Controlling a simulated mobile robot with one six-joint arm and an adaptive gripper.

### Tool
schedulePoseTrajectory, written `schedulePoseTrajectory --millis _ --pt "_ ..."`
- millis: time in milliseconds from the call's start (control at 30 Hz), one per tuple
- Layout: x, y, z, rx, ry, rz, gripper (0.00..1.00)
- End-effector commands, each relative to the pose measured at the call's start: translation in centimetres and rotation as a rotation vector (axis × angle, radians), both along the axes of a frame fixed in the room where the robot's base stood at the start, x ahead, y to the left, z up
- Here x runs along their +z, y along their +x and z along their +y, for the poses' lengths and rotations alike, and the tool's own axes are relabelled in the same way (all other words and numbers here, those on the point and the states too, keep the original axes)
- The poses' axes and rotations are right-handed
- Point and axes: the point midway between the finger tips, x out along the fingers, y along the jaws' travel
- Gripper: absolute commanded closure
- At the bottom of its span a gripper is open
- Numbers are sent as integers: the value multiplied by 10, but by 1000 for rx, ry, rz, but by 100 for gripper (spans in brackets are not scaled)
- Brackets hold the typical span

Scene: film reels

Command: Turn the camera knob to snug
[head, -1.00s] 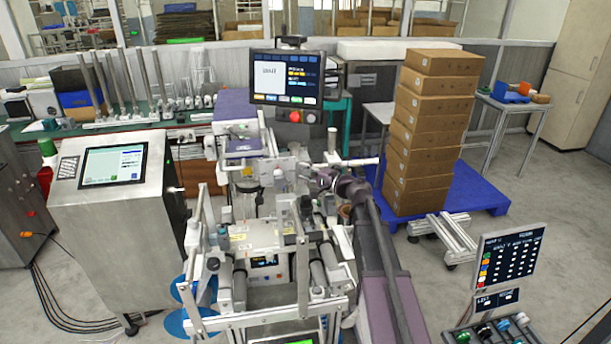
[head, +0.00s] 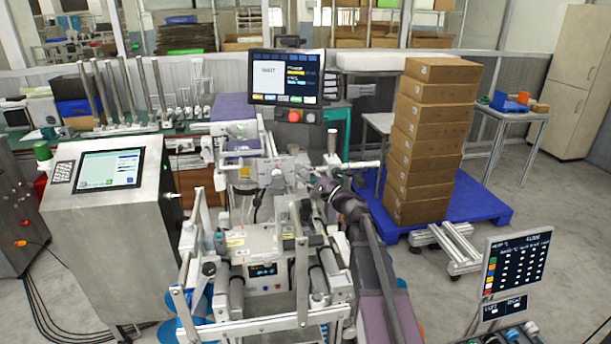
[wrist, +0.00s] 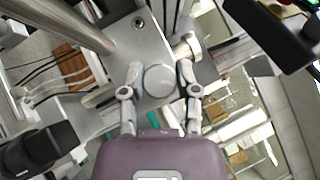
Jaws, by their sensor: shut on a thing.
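The camera knob (wrist: 160,83) is a round, light grey disc in the middle of the wrist view, in front of a grey metal plate. My gripper (wrist: 160,70) has one finger on each side of the knob and is shut on it. In the head view my gripper (head: 308,186) reaches from the right into the middle of the machine (head: 262,240). The knob is too small and crowded to make out there. I cannot tell from the frames how tight the knob is.
A monitor (head: 286,77) above the machine reads "WAIT". Metal posts and rollers crowd around my gripper. A steel console (head: 108,230) stands at the left. Stacked cartons (head: 428,140) stand on a blue pallet (head: 485,205) at the right. A dark plate (wrist: 270,30) shows at the wrist view's upper right.

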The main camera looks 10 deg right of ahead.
Motion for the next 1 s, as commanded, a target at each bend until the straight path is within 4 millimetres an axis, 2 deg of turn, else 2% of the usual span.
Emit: schedulePoseTrajectory --millis 133,167,200,267,767,1000 --pt "1 2 1 1 3 0 100" --pt "1 2 1 1 2 -1 53" --pt "1 2 1 1 2 -1 41" --pt "1 2 0 1 2 -1 24" --pt "1 1 0 0 -8 -1 24" --pt "3 1 0 -1 -71 0 24"
